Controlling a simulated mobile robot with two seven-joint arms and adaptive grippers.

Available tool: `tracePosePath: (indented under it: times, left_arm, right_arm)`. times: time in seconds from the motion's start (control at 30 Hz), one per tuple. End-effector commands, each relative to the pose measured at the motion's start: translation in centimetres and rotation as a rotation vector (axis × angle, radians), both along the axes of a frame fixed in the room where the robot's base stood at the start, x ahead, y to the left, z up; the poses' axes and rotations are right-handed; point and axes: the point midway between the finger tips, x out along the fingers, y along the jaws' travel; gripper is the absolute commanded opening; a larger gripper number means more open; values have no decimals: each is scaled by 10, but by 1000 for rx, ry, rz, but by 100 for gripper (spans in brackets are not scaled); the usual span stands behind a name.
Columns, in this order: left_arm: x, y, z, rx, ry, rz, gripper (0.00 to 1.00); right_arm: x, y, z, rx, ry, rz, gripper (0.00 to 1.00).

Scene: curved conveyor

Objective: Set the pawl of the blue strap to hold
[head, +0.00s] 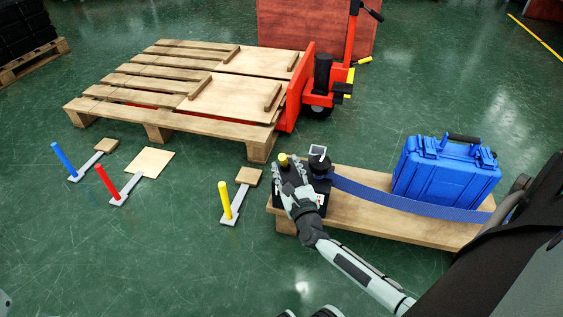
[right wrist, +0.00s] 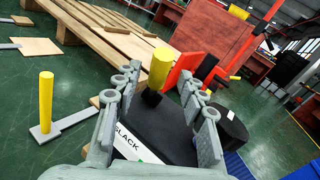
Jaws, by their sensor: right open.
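The blue strap (head: 415,207) runs from a black drum (head: 319,163) along a wooden board, in front of a blue case (head: 445,172). A black box beside the drum carries a yellow-tipped lever (head: 283,160), probably the pawl. In the right wrist view the yellow tip (right wrist: 159,68) stands up between my fingers, and the box bears a white label reading "SLACK" (right wrist: 130,145). My right gripper (head: 289,168) is open, its fingers on either side of the lever with gaps visible. It hides part of the box. I cannot make out a "hold" marking. My left gripper is not in view.
Blue, red and yellow upright posts (head: 226,200) on grey bases stand on the floor to the left. A wooden pallet (head: 160,115) with a red pallet truck (head: 318,80) is behind. The wooden board (head: 360,215) lies under the case. Green floor is open in front.

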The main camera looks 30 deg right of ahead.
Motion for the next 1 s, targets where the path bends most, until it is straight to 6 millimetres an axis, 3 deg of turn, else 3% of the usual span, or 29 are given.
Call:
tracePosePath:
  times: [0.2, 0.53, 0.87, 1.0]
  left_arm:
    - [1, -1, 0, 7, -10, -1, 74]
    - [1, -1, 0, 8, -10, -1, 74]
    - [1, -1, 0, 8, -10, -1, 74]
    - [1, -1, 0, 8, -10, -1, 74]
  right_arm:
    - [24, -8, -1, -2, 1, 1, 41]
    - [29, -9, 0, -3, 1, 1, 41]
    - [28, -9, 0, -3, 1, 2, 1]
    - [28, -9, 0, -3, 1, 2, 0]
